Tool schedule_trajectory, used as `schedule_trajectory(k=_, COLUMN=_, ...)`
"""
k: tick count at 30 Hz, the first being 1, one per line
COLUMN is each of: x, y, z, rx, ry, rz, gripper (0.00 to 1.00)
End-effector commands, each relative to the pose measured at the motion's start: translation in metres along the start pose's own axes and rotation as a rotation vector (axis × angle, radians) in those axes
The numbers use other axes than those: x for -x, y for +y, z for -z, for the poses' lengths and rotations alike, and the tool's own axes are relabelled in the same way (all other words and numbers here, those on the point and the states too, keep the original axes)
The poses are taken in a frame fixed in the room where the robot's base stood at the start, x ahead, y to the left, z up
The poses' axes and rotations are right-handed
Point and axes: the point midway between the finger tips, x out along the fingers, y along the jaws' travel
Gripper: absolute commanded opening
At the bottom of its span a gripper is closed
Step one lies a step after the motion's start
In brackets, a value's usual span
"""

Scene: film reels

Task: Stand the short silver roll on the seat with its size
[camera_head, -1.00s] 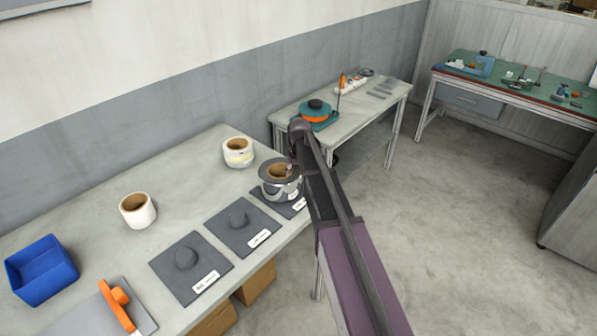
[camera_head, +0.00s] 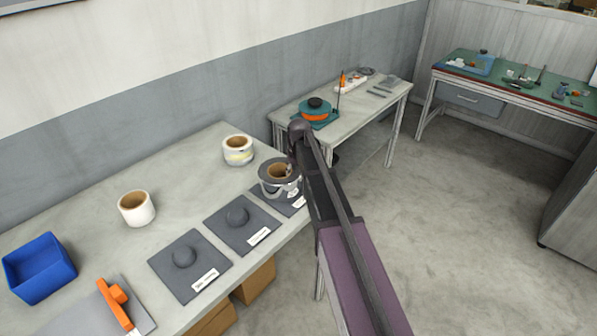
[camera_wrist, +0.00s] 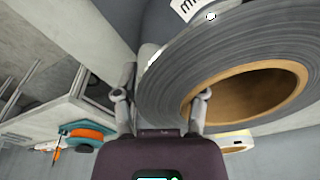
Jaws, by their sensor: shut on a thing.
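A silver-grey roll (camera_head: 267,189) with a brown core is at the rightmost of three dark seats, near the table's right end. In the wrist view the roll's grey face (camera_wrist: 165,85) and open core fill the upper right. My gripper (camera_wrist: 161,97) is shut on the roll's wall, one finger inside the core and one outside. The rightmost seat (camera_head: 299,203) is mostly hidden under the roll; I cannot tell whether they touch. The middle seat (camera_head: 222,234) and left seat (camera_head: 173,274) are bare, each with a round knob and a white label too small to read.
A white roll (camera_head: 137,209) and a white roll with a yellowish band (camera_head: 238,151) stand behind the seats. A blue bin (camera_head: 40,275) and an orange-handled tool (camera_head: 118,303) are at the left. Another table (camera_head: 352,110) with a teal and orange object stands beyond.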

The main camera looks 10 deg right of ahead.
Motion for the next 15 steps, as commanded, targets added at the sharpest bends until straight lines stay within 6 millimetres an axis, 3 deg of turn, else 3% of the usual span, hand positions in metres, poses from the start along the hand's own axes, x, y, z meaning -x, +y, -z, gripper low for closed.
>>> schedule_trajectory(k=1, x=-0.001, y=-0.0002, z=-0.0001, rx=0.0, ry=0.0, rz=0.001, gripper=0.0)
schedule_trajectory(k=2, x=-0.0005, y=-0.0002, z=0.0, rx=0.0, ry=0.0, rz=0.001, gripper=0.6)
schedule_trajectory(k=3, x=-0.0002, y=-0.0001, z=0.0001, rx=0.0, ry=0.0, rz=0.001, gripper=0.68)
schedule_trajectory(k=15, x=0.0006, y=0.0002, z=-0.0001, rx=0.0, ry=0.0, rz=-0.001, gripper=0.68)
